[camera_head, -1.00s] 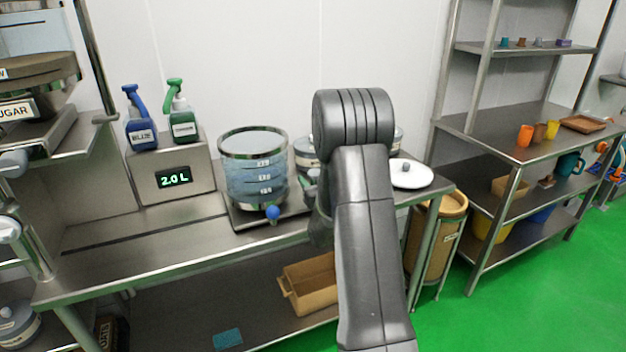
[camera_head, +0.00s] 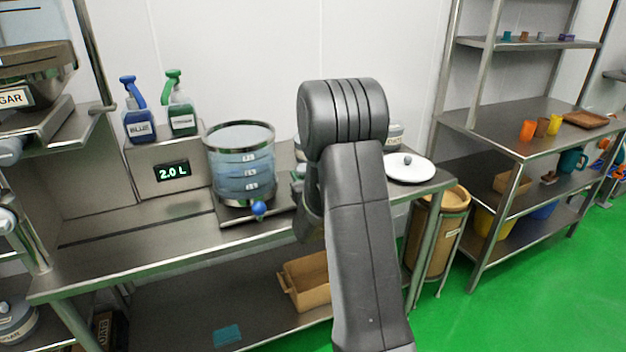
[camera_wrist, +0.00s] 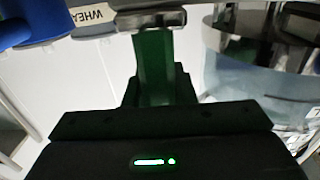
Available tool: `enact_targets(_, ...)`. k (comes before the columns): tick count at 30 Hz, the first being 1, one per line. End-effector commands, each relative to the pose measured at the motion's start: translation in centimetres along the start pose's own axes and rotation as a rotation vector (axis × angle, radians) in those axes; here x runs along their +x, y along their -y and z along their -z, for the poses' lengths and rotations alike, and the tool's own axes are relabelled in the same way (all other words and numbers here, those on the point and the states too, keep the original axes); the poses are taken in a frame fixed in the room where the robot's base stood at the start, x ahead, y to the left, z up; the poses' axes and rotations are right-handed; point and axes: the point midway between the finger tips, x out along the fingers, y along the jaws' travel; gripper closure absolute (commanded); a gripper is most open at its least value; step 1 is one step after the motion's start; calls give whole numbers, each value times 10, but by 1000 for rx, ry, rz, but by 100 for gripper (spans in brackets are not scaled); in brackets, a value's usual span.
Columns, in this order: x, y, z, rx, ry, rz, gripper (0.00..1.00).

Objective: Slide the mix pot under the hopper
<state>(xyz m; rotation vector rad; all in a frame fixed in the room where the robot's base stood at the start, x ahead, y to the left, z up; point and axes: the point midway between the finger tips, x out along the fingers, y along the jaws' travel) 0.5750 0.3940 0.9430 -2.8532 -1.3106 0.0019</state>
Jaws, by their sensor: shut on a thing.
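The mix pot (camera_head: 240,168) is a clear round pot with metal rims, level marks, bluish liquid and a blue tap, upright on a dark plate on the steel bench. My gripper (camera_wrist: 150,22) is shut on a grey metal piece, seemingly the pot's handle, in the wrist view. The pot's clear wall (camera_wrist: 235,72) shows just right of it there. In the head view my arm hides the fingers, right of the pot. The hopper (camera_head: 38,60), with a label ending in "GAR", is at the far left above a steel platform.
A display box (camera_head: 172,172) reading 2.0 L stands behind and left of the pot, with blue (camera_head: 138,122) and green (camera_head: 180,115) bottles on top. A white lid (camera_head: 408,168) lies right of my arm. The bench's left front (camera_head: 130,240) is clear.

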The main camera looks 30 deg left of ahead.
Motion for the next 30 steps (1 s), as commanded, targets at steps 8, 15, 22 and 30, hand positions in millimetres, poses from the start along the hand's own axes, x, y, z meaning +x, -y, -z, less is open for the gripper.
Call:
enact_targets(8,0,98,-6,3,-4,16,100)
enact_targets(15,-1,183,-2,4,-1,14,100)
enact_targets(22,-1,266,2,1,2,13,100)
enact_targets(30,-1,351,3,0,2,10,100)
